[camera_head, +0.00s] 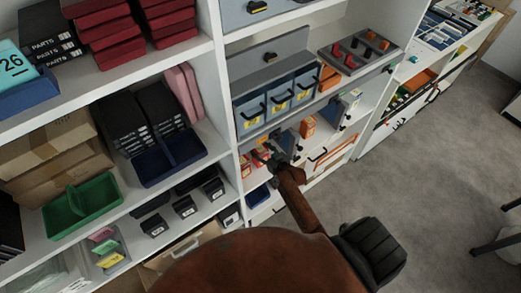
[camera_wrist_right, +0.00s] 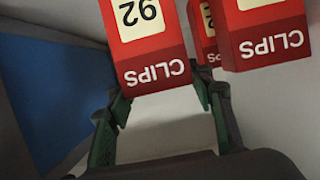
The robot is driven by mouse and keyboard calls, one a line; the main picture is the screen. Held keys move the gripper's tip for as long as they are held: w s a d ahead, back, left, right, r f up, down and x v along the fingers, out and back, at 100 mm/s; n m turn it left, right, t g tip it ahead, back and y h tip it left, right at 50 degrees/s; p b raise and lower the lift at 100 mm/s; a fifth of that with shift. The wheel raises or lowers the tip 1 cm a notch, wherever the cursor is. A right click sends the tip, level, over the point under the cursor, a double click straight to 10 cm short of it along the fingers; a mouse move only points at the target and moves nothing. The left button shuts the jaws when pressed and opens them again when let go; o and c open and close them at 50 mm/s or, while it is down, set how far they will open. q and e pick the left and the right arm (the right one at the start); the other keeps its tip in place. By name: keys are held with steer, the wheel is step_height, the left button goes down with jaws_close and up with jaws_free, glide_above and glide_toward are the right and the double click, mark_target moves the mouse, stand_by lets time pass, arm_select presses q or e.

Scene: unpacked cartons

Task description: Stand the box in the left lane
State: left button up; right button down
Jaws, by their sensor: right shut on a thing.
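My right gripper (camera_head: 270,156) reaches into the lower shelf bay in the head view. In the right wrist view the gripper (camera_wrist_right: 163,96) has its fingers on both sides of a red CLIPS box (camera_wrist_right: 150,60) with a cream label and is shut on it. The label reads upside down there. A second red CLIPS box (camera_wrist_right: 265,52) stands to its right, and part of another red box (camera_wrist_right: 207,42) shows behind, between them. In the head view, red-and-white boxes (camera_head: 245,171) show beside the gripper, partly hidden. Lane dividers cannot be made out. My left gripper is out of view.
Blue bins (camera_head: 279,97) sit on the shelf above the gripper. An orange box (camera_head: 308,126) stands to its right, and a blue tray (camera_head: 257,196) lies below left. A white shelf upright (camera_head: 224,95) borders the bay. A blue panel (camera_wrist_right: 45,95) is at left in the wrist view.

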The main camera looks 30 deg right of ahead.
steer(key=c, duration=0.9)
jaws_free()
steer(key=shift+c, duration=0.2)
steer(key=shift+r, duration=0.1)
steer(key=v, duration=1.2)
